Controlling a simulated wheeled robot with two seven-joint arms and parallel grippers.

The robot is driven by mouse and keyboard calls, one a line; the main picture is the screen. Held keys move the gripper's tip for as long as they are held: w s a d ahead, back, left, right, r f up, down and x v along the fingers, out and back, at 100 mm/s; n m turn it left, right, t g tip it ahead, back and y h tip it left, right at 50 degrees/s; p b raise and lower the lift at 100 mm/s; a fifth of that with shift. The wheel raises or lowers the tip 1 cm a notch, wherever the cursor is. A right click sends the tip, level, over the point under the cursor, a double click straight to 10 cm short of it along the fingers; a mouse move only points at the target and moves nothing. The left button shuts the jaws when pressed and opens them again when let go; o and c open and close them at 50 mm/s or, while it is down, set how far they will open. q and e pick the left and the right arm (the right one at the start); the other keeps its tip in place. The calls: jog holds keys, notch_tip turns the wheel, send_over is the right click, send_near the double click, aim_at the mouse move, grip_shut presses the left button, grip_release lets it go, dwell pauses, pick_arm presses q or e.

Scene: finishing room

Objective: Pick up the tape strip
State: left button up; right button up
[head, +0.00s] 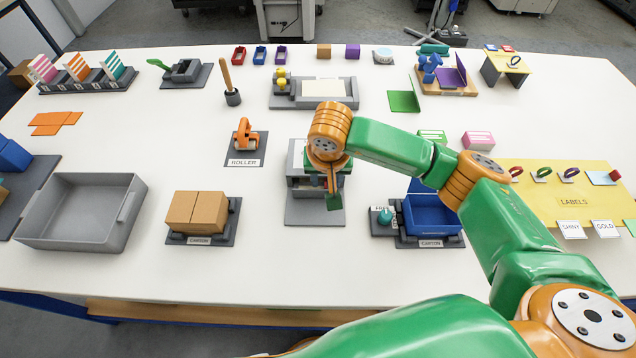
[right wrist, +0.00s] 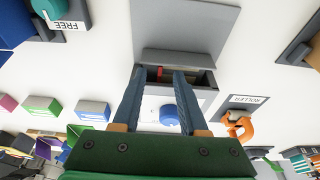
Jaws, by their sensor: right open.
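I cannot pick out the tape strip for certain. My right gripper (right wrist: 166,75) is open in the right wrist view, its two fingers spread with nothing held between them. In the head view it is over a grey machine on a grey base (head: 315,211) at the table's middle, and my arm hides part of that machine. The right wrist view shows the machine's grey plate (right wrist: 180,28) beyond the fingertips. A small red piece (right wrist: 160,73) sits in a dark slot at the fingertips. A round blue part (right wrist: 170,114) shows between the fingers. My left gripper is not in view.
An orange roller (head: 245,137) stands left of the machine. A brown carton (head: 196,212) and an empty grey tray (head: 85,207) are further left. A blue carton (head: 432,214) and a yellow labels mat (head: 572,207) are to the right. White table is clear in front.

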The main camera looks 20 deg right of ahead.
jog(key=shift+x, duration=1.25)
jog(key=shift+w, duration=0.1)
grip_shut()
